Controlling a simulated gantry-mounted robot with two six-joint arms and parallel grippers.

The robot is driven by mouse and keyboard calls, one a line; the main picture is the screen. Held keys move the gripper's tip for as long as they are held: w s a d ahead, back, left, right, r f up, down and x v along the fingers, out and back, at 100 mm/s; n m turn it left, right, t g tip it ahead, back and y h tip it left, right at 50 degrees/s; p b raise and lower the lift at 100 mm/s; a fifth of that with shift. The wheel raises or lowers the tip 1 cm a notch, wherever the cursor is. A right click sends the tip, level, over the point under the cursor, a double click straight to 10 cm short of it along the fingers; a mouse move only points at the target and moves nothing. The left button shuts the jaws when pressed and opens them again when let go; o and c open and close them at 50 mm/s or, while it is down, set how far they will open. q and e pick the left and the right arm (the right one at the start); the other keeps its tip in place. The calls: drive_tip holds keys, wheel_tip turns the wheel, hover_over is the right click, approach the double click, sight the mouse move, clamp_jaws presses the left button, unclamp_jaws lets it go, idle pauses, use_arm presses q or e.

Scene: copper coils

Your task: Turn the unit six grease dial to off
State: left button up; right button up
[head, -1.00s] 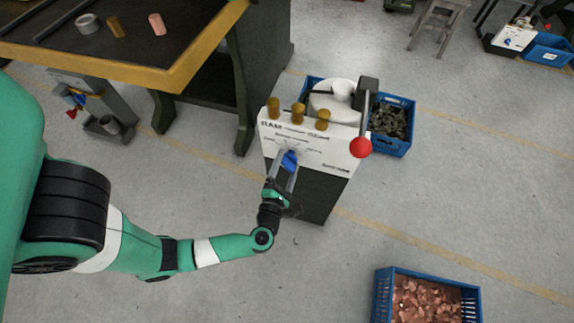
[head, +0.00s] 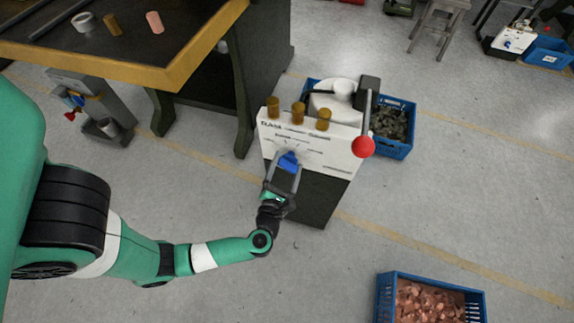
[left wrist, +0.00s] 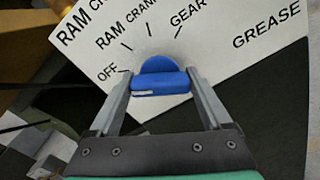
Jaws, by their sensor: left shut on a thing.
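The blue grease dial (head: 289,158) is on the white sloped front panel (head: 340,160) of a dark-based unit. It also shows in the left wrist view (left wrist: 160,66), under tick marks labelled OFF, RAM, CRANK and GEAR. My left gripper (head: 288,166) is shut on the dial's blue bar, one finger at each end. In the left wrist view the bar lies nearly level across the jaws, with a short white line at its left part, below and right of the OFF label (left wrist: 107,72). My right gripper is out of view.
A lever with a red ball (head: 363,147) stands at the unit's right side, and brass cups (head: 298,113) line its top. A workbench (head: 150,65) stands to the left. A blue crate of copper pieces (head: 384,300) is on the floor at lower right; floor between is clear.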

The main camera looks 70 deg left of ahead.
use_arm(q)
drive_tip(key=o, duration=1.2)
drive_tip(key=shift+c, duration=0.2)
drive_tip(key=p+v, duration=0.2)
drive_tip(key=v, duration=0.9)
drive_tip(key=shift+s+d, duration=0.25)
